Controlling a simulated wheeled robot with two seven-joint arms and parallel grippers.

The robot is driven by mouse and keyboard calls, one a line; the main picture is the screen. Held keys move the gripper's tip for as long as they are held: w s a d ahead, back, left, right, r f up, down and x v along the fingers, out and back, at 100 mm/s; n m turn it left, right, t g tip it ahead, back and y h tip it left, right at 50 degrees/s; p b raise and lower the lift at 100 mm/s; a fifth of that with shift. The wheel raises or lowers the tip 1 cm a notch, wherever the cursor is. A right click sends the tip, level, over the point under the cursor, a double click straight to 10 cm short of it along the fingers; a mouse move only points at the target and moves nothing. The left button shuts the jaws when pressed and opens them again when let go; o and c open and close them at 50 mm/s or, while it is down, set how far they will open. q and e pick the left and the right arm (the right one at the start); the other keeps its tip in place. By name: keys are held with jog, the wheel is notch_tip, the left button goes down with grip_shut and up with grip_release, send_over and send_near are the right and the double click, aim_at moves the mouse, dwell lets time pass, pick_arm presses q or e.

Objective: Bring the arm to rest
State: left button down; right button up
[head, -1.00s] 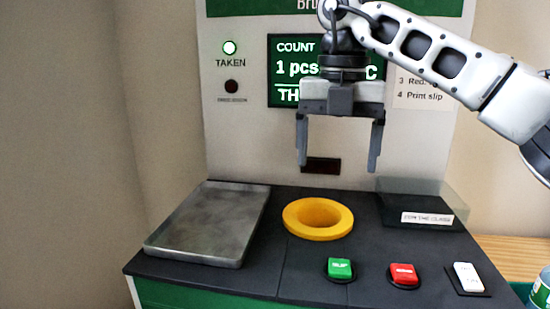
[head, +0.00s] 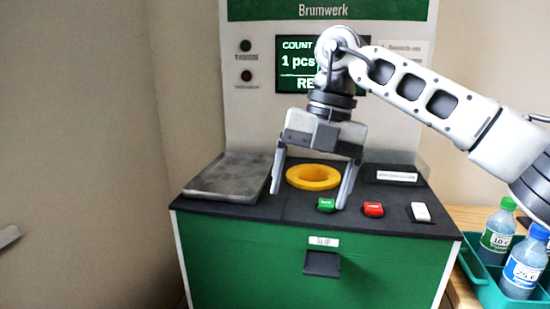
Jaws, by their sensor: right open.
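My right gripper (head: 310,198) is open and empty. It points down over the front of the counting machine (head: 250,250), with its fingers on either side of the yellow ring (head: 313,184) as seen here. I cannot tell whether the fingers touch the machine's top. The right arm comes in from the right and hides part of the screen (head: 296,62), which reads "COUNT", "1 pcs" and a partly covered line starting "RE". My left gripper is not clearly in view.
A metal tray (head: 225,178) lies at the machine's left. Green (head: 326,205), red (head: 373,209) and white (head: 420,212) buttons line its front edge. A slip slot (head: 322,263) is in the green front. A teal crate (head: 486,289) with bottles stands on the wooden table at right.

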jog(key=s+a+f+n+g+y, duration=0.1)
jog(key=s+a+f+g+y, duration=0.2)
jog(key=s+a+y, duration=0.35)
jog(key=s+a+f+n+g+y, duration=0.1)
jog(key=s+a+f+g+y, duration=0.25)
jog(key=a+y, duration=0.55)
jog(key=w+d+f+m+t+h, duration=0.25)
jog(key=d+f+m+t, duration=0.4)
jog(key=m+t, duration=0.7)
jog(key=w+d+f+m+t+h, duration=0.2)
jog(key=d+f+m+t+h, duration=0.35)
jog(key=m+t, duration=0.8)
jog(key=s+d+f+m+g+h, duration=0.3)
jog(key=s+d+f, duration=0.3)
jog(key=f, duration=0.4)
jog(key=s+d+f+m+g+h, duration=0.3)
jog(key=s+d+f+m+g, duration=0.1)
jog(key=s+f, duration=0.5)
notch_tip(320, 180, down, 2)
jog(key=shift+d+f+g, duration=0.1)
jog(key=shift+d+g, duration=0.75)
jog(key=shift+d, duration=0.3)
jog(key=shift+h, duration=0.25)
